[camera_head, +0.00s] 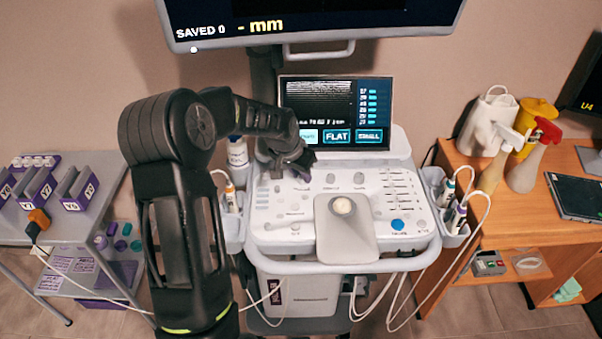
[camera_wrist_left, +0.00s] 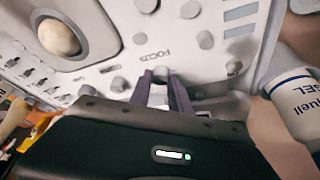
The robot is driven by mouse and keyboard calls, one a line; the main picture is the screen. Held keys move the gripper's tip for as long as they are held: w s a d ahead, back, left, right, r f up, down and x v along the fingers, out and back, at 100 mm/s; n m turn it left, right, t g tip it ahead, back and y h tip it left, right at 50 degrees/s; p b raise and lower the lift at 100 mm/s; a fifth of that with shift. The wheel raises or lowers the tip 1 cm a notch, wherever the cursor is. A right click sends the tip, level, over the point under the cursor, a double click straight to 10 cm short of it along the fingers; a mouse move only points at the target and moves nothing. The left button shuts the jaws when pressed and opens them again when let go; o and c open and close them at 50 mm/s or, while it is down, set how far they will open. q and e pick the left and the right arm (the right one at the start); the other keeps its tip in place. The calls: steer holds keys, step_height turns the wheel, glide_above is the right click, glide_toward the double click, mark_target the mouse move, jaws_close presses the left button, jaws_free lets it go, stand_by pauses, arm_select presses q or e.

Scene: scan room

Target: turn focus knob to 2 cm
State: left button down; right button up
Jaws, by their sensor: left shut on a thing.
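The ultrasound console's control panel (camera_head: 275,232) is in the middle of the head view. My left gripper (camera_head: 300,171) reaches its upper left part, below the small screen, and hides what it holds there. In the left wrist view, the purple fingertips of my left gripper (camera_wrist_left: 164,84) are closed around the grey focus knob (camera_wrist_left: 160,73), next to a FOCUS label (camera_wrist_left: 152,53) that appears upside down. The knob's pointer cannot be made out. The small screen (camera_head: 334,104) has a line of small text, too blurred to read surely. My right gripper is not in view.
Other knobs, sliders and a trackball (camera_head: 342,206) are close by on the panel. A large monitor (camera_head: 315,22) hangs above. Probes and bottles stand in side holders (camera_head: 447,213). A purple-and-grey rack stands left; a wooden desk (camera_head: 470,165) with spray bottles stands right.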

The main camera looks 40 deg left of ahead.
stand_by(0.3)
arm_select(q)
steer(key=n+b, duration=0.1)
steer(key=b, duration=0.1)
steer(key=n+y+b, duration=0.1)
steer(key=n, duration=0.1)
steer(key=shift+w+d+f+b, duration=0.1)
steer(key=shift+f+b, duration=0.1)
steer(key=shift+b, duration=0.2)
steer(key=shift+n+g+y+b, duration=0.3)
steer(key=shift+n+y+b, duration=0.2)
steer(key=shift+n+b, duration=0.45)
steer(key=shift+r+n+b, duration=0.2)
steer(key=shift+n+b, duration=0.1)
steer(key=shift+n, duration=0.35)
steer(key=c, duration=1.2)
jaws_free()
steer(key=shift+r, duration=0.1)
steer(key=v, duration=0.7)
steer(key=shift+d+r+b, duration=0.2)
steer(key=shift+r+b, duration=0.05)
steer(key=shift+b, duration=0.1)
